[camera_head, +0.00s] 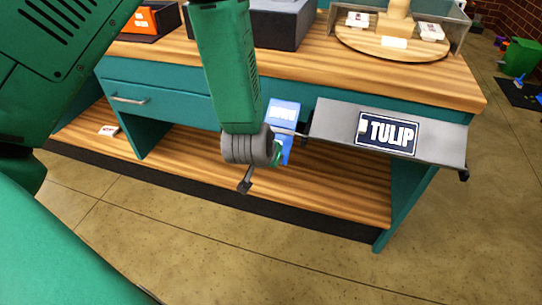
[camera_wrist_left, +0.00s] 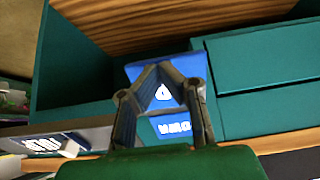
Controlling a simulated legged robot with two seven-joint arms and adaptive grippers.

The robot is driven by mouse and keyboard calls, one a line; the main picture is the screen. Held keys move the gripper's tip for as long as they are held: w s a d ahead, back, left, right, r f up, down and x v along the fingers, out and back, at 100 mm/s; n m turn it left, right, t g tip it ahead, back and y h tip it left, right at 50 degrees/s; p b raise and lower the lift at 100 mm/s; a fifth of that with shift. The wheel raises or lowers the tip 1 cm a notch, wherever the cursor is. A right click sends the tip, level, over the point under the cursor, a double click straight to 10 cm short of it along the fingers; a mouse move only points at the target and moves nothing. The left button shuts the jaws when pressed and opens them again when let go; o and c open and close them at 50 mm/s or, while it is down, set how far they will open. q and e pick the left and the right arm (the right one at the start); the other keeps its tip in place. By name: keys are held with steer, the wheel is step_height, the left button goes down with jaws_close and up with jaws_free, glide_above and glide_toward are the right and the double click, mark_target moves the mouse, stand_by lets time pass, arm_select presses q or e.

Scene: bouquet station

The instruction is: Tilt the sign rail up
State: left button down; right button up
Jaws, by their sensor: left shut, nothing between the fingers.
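The sign rail (camera_head: 335,125) is a grey panel on the front edge of the bench in the head view. It slopes down and outward and bears a dark plate (camera_head: 387,133) reading TULIP. In the left wrist view the rail (camera_wrist_left: 100,136) shows at lower left, its lettering upside down. My left gripper (camera_wrist_left: 158,66) is shut and empty, its fingertips together in front of a blue card (camera_wrist_left: 178,92). In the head view the blue card (camera_head: 284,113) is partly behind my wrist, just left of the rail's left end. Finger contact with the rail cannot be told. My right gripper is not in view.
The teal bench has a wooden top (camera_head: 340,62), a drawer (camera_head: 155,95) and a low wooden shelf (camera_head: 335,190). On top are an orange box (camera_head: 150,20), a dark box (camera_head: 280,22) and a round wooden stand (camera_head: 380,45). The floor in front is clear.

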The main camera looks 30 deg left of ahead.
arm_select(q)
steer(key=shift+f, duration=0.35)
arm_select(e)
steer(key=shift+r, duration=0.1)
arm_select(q)
steer(key=shift+f, duration=0.15)
stand_by(0.3)
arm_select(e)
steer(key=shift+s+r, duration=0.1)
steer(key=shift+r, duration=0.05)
